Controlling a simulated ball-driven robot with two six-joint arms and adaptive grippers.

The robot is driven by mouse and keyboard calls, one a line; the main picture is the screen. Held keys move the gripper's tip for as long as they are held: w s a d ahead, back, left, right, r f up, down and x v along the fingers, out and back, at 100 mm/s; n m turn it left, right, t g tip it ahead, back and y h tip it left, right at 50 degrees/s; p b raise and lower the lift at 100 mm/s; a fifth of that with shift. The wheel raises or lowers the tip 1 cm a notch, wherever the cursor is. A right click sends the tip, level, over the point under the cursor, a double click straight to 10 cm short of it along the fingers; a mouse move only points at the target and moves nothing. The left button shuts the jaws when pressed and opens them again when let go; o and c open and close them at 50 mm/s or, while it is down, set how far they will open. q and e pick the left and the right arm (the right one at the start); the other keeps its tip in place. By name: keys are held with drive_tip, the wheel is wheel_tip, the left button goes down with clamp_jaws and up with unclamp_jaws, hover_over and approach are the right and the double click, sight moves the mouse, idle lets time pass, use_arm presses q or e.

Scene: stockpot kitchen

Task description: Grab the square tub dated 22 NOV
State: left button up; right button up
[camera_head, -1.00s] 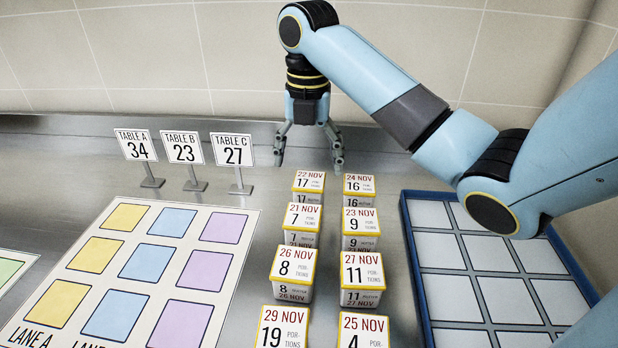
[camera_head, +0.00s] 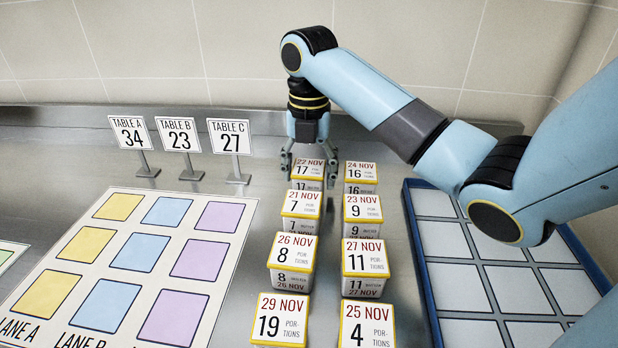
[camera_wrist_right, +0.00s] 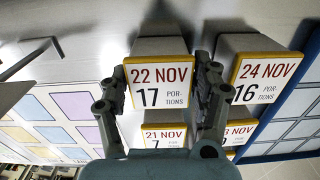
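The square tub dated 22 NOV (camera_head: 308,170) has a white lid with a yellow rim, red date and the number 17. It stands at the far end of the left column of tubs, and in the right wrist view it is the near, central tub (camera_wrist_right: 160,85). My right gripper (camera_head: 309,166) is over it, pointing down, with one finger on its left side and one on its right. The fingers look spread around the tub; contact cannot be made out. My left gripper is not in view.
The 24 NOV tub (camera_head: 360,172) stands close to the right, and the 21 NOV tub (camera_head: 302,204) stands just in front. Several more tubs follow nearer. A blue-edged tray (camera_head: 412,232) lies right; a lane mat (camera_head: 147,210) and table signs (camera_head: 229,137) are left.

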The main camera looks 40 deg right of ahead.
drive_tip(key=c, duration=0.8)
drive_tip(key=shift+c, duration=0.3)
drive_tip(key=shift+r, duration=0.1)
